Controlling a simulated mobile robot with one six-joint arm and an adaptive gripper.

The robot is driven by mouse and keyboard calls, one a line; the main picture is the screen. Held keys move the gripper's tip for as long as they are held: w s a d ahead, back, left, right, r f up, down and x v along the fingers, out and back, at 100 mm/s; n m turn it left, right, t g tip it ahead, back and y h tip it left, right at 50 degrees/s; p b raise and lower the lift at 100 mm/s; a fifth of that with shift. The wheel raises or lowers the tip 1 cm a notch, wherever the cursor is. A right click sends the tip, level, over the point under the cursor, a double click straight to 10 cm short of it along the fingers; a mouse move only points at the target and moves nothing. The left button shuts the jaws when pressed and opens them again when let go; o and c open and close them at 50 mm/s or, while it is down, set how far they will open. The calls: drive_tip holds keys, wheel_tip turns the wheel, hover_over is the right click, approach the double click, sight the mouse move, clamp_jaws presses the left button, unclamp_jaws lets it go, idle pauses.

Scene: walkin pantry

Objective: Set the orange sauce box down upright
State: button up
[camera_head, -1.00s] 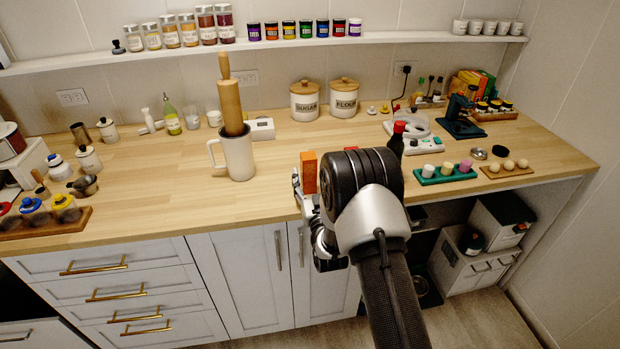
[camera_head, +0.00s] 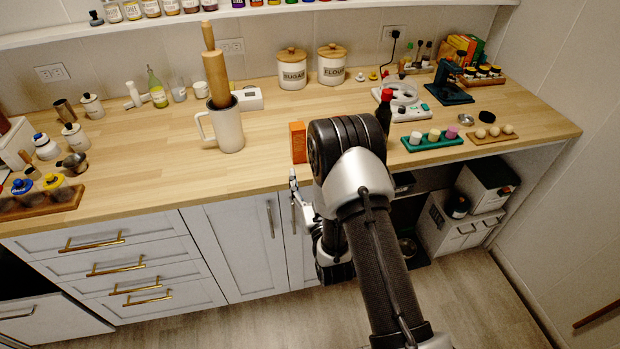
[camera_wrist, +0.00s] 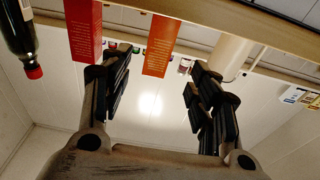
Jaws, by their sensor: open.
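The orange sauce box (camera_head: 298,142) stands upright on the wooden counter near its front edge, left of my arm's dark joint. It also shows in the wrist view (camera_wrist: 162,45), which looks upside down, with printed text on its face. My gripper (camera_wrist: 163,65) is open and empty, its two dark fingers spread apart. The box is beyond the fingertips, nearer the left finger in that picture. In the head view only part of my gripper (camera_head: 294,188) shows, at the counter's front edge; the arm hides the rest.
A second, red box (camera_wrist: 84,30) and a red-capped bottle (camera_wrist: 28,45) stand to one side in the wrist view. The bottle also shows behind my arm (camera_head: 384,112). A white mug (camera_head: 222,128) with a rolling pin stands left. Bare counter lies between mug and orange box.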

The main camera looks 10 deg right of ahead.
wheel_tip(320, 180, up, 8)
drive_tip(key=w+g, duration=0.3)
drive_tip(key=s+r+g, duration=0.4)
drive_tip(key=s+r, duration=0.2)
drive_tip(key=s+r+g, duration=0.2)
drive_tip(key=s+g, duration=0.2)
drive_tip(key=s, duration=1.2)
drive_tip(key=s+r+g, duration=0.2)
drive_tip(key=s+g, duration=0.2)
drive_tip(key=s, duration=1.2)
drive_tip(key=shift+s+r, duration=0.2)
drive_tip(key=shift+r, duration=0.1)
drive_tip(key=shift+a, duration=0.1)
